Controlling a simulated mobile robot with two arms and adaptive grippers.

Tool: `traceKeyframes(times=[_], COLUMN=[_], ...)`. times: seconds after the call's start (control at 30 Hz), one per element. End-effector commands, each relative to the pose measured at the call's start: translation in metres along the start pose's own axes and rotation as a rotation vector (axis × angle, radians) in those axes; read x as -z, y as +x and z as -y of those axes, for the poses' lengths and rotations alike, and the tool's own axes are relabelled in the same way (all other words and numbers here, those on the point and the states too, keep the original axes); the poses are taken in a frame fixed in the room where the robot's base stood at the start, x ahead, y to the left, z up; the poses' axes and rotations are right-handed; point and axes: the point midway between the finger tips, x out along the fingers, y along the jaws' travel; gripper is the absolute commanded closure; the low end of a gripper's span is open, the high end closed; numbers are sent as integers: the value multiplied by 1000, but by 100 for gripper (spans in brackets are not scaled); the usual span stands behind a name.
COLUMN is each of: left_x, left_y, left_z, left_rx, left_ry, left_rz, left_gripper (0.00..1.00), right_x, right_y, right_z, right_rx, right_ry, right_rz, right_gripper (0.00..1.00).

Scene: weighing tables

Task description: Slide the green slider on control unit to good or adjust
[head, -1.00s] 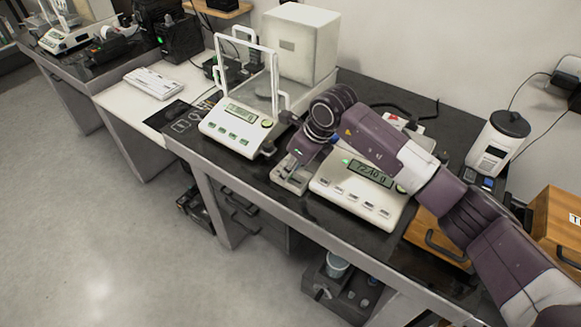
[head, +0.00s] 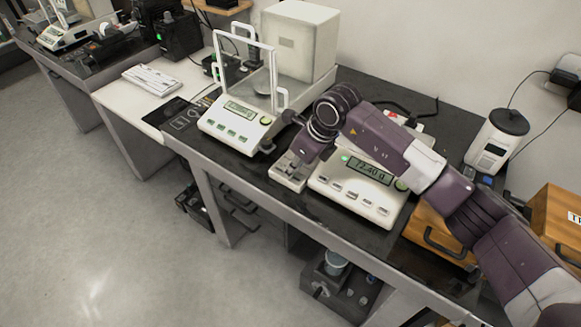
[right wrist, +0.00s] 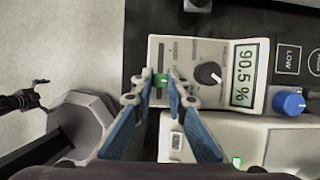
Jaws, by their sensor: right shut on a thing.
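The control unit (head: 285,181) is a small pale box on the dark table, between two balances. In the right wrist view the control unit (right wrist: 210,49) shows a black knob, a display reading 90.5 % and a dark slot. The green slider (right wrist: 161,80) sits in that slot, toward the lower end of what shows. My right gripper (right wrist: 161,87) is shut on the green slider, one fingertip on each side. In the head view my right gripper (head: 299,157) hides the slider. The labels beside the slot are too small to read.
A balance (head: 356,190) reading about 72.40 g stands close on the right. Another balance with a glass shield (head: 232,125) stands on the left. A blue knob (right wrist: 289,102) is near the unit. A wooden drawer box (head: 440,235) and a white-and-black device (head: 492,143) are farther right.

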Motion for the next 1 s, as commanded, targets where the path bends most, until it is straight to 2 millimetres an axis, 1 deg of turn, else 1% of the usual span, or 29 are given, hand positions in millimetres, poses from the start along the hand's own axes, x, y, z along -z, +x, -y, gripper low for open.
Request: traceKeyframes(times=[0.03, 0.1, 0.23, 0.37, 0.4, 0.53, 0.83, 0.93, 1.0], left_x=[0, 0, -2, -2, -1, -2, -1, -1, -1], left_y=[3, 4, 3, 3, 3, 3, 3, 3, 3], left_z=[0, 0, -6, -6, -4, 0, 1, 0, 0], left_rx=[0, 0, -6, -6, -5, 0, 1, 1, 0], left_ry=[0, 0, -2, -2, -2, 0, 0, -1, -1], left_rz=[-1, -1, 3, 2, 1, 2, 0, 0, 1], left_gripper=[0, 0, 0, 0, 0, 0, 0, 0, 0], right_x=[6, 10, 10, 11, 11, 11, 9, 9, 8], right_y=[0, -2, -3, -3, -2, -2, -4, -12, -23], right_z=[1, 1, 0, 1, 1, 1, 0, 1, 2], right_rx=[2, 2, 1, 1, 1, 1, 0, 1, 2], right_ry=[0, 0, 1, 2, 2, 2, 1, 0, -1], right_rz=[-4, -5, -7, -9, -10, -8, -5, -3, -1], right_gripper=[100, 100, 100, 100, 82, 68, 68, 68, 68])
